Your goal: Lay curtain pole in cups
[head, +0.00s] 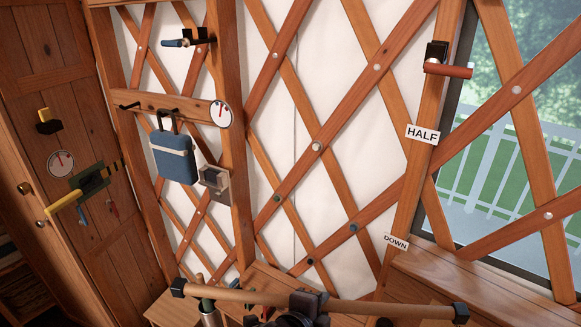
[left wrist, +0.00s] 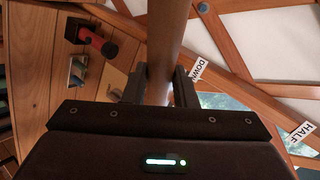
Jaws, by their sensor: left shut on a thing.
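The curtain pole (head: 245,296) is a light wooden rod with black end caps, lying nearly level across the bottom of the head view. My left gripper (head: 303,302) is shut on it near its middle. In the left wrist view the pole (left wrist: 167,40) runs up between the two fingers (left wrist: 160,86). Two black wall brackets show high on the posts: one with a blue peg (head: 187,42) at upper left, one with a red-brown peg (head: 448,68) at upper right. I cannot tell whether these are the cups. The pole is well below and apart from both. My right gripper is not in view.
Signs read HALF (head: 422,134) and DOWN (head: 396,241). A wooden bench (head: 480,273) runs under the window. A red-handled thing (left wrist: 98,41) shows in the wrist view.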

